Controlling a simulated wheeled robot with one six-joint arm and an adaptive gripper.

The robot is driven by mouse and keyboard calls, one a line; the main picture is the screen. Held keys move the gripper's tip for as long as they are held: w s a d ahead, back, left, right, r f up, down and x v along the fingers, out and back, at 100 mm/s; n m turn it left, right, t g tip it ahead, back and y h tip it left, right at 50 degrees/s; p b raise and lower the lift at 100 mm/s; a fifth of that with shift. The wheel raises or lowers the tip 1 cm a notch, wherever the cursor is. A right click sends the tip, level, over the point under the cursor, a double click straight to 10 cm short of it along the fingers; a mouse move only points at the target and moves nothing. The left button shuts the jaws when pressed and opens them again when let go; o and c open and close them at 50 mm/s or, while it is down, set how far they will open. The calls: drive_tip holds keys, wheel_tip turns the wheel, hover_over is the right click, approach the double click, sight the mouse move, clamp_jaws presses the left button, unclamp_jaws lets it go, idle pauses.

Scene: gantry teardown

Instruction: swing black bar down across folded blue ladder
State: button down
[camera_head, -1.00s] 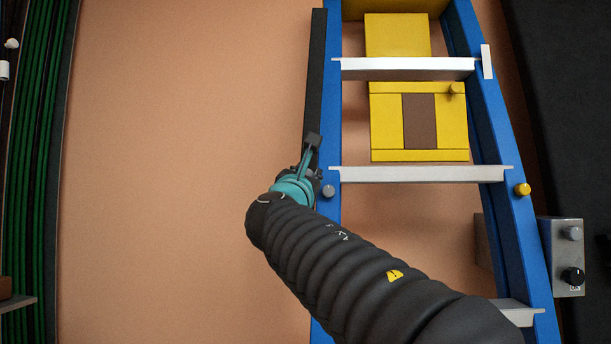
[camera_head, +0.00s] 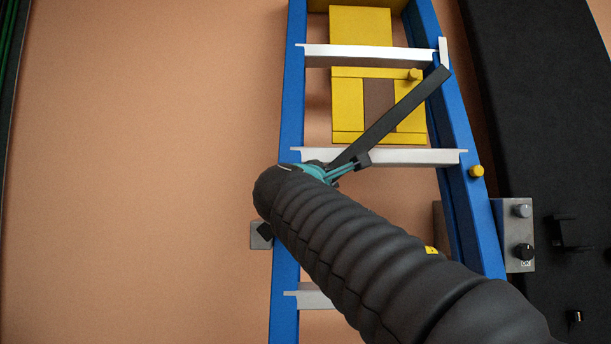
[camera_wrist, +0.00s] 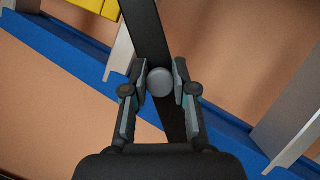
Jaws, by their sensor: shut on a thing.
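The black bar (camera_head: 405,118) runs diagonally across the blue ladder (camera_head: 293,85). Its upper end lies over the right rail, just below a small white bracket (camera_head: 443,52). In the wrist view the bar (camera_wrist: 142,28) passes between the fingers of my gripper (camera_wrist: 160,84). My gripper is shut on a round grey knob (camera_wrist: 160,82) on the bar. In the head view my gripper (camera_head: 345,168) is at the left part of the middle rung. My arm hides the bar's lower end and part of the left rail.
Yellow panels (camera_head: 360,25) sit behind the upper rungs. A yellow knob (camera_head: 476,171) sticks out of the right rail. A grey box with knobs (camera_head: 514,235) stands to the right, beside a dark panel (camera_head: 540,120). The orange wall (camera_head: 140,170) at left is clear.

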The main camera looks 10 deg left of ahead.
drive_tip(key=w+d+f+m+g+b, duration=0.1)
drive_tip(key=d+f+m+g+b, duration=0.2)
drive_tip(key=f+m, duration=0.5)
drive_tip(key=shift+d+f+b, duration=0.55)
drive_tip(key=shift+f+b, duration=0.75)
drive_tip(key=shift+f, duration=0.7)
drive_tip(key=c, duration=0.9)
unclamp_jaws()
drive_tip(key=shift+w+a, duration=0.1)
drive_tip(key=s+a+r, duration=0.1)
drive_tip(key=s, duration=1.1)
drive_tip(key=shift+a+r, duration=0.2)
drive_tip(key=shift+a, duration=0.1)
